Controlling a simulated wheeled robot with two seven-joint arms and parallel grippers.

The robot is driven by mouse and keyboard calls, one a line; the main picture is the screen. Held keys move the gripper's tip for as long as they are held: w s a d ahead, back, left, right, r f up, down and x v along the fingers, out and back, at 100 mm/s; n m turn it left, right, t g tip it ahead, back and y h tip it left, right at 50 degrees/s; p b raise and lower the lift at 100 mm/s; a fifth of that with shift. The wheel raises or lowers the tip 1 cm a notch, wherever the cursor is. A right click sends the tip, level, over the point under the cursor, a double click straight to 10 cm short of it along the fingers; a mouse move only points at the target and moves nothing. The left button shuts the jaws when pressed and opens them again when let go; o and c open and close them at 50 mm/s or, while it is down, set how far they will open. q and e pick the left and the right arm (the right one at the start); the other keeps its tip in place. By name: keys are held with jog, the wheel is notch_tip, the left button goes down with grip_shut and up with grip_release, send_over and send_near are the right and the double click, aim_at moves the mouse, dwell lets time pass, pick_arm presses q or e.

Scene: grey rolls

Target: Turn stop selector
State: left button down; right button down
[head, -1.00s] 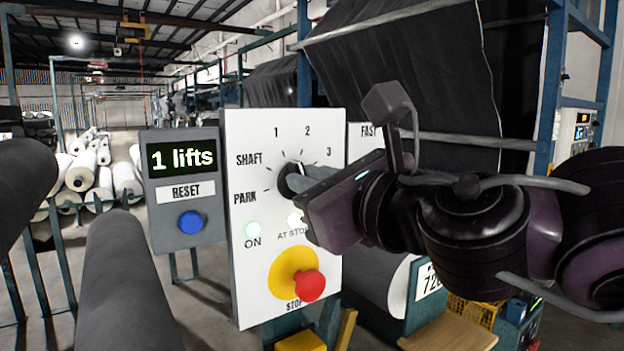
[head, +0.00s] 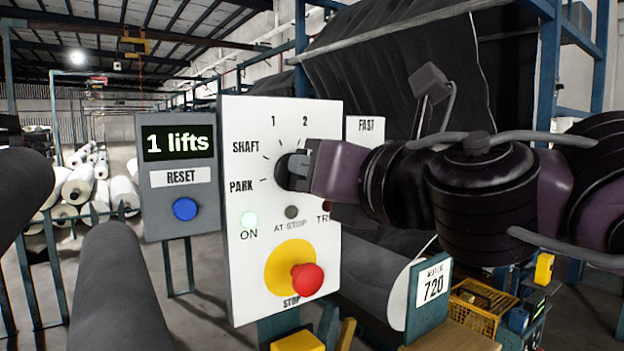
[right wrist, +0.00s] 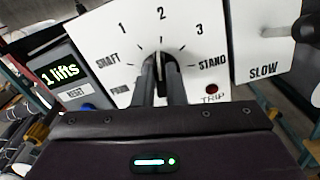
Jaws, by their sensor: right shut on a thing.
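The stop selector is a black rotary knob (head: 283,171) on a white upright panel (head: 237,290). Labels PARK, SHAFT, 1, 2, 3 and STAND ring it. In the right wrist view the knob (right wrist: 162,50) has a white pointer line directed up at 2. My right gripper (head: 299,168) comes from the right and is shut on the knob; its two fingers (right wrist: 160,82) flank it. The gripper hides the knob's right side in the head view. My left gripper is not in view.
A red STOP button (head: 307,279) on a yellow disc sits below the knob. A grey box (head: 152,213) with "1 lifts" and a blue RESET button (head: 185,208) stands left. A FAST/SLOW panel (right wrist: 262,45) is close right. Dark grey rolls (head: 118,290) fill the left foreground.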

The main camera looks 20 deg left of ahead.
jog(key=m, duration=0.3)
jog(key=m+b, duration=0.1)
jog(key=m, duration=0.4)
jog(key=shift+w+d+f+m, duration=0.2)
jog(key=shift+w+m, duration=0.1)
jog(key=shift+m, duration=0.1)
dwell(0.4)
jog(key=c, duration=1.5)
grip_release()
jog(key=shift+b, duration=0.3)
